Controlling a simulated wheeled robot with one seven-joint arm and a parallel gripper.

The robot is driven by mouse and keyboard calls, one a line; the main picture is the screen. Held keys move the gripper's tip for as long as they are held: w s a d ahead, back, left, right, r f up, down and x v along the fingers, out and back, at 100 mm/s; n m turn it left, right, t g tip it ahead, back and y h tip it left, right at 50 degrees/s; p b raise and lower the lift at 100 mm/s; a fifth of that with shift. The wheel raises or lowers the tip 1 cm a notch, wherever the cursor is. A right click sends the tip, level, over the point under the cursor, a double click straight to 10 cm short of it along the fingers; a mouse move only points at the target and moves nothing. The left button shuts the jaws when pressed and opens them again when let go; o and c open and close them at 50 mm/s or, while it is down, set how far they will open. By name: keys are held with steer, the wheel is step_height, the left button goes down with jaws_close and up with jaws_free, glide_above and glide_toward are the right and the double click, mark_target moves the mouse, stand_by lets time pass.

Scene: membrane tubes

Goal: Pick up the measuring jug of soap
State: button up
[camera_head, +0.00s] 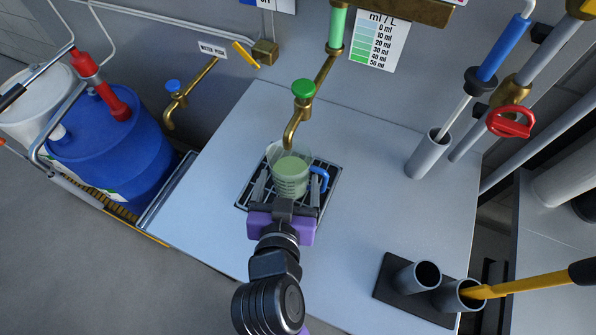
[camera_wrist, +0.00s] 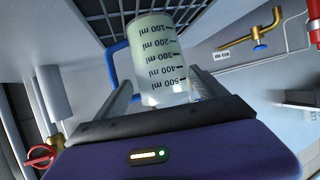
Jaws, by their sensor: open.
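The measuring jug (camera_head: 292,178) is clear with a blue handle and holds pale green soap. It stands upright on a dark drain grate (camera_head: 325,190) under the brass tap with the green knob (camera_head: 303,89). My gripper (camera_head: 285,190) is open, with one finger on each side of the jug. In the wrist view the jug (camera_wrist: 160,62) shows its millilitre marks between the two fingers (camera_wrist: 163,90). The blue handle is on the right in the head view and on the left in the wrist view. Whether the fingers touch the jug I cannot tell.
A grey tube (camera_head: 428,155) with a blue-handled tool stands at the right. Two grey cups (camera_head: 418,277) on a black base are at the front right, one holding a yellow tool. A blue barrel (camera_head: 112,145) is at the left. The grey worktop (camera_head: 215,200) around the grate is clear.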

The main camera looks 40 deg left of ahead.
mark_target(292, 155)
steer(key=p+x, duration=0.1)
steer(key=x, duration=0.3)
steer(key=shift+w+a, duration=0.3)
steer(key=shift+c, duration=0.2)
steer(key=c, duration=1.6)
steer(key=shift+r, duration=0.15)
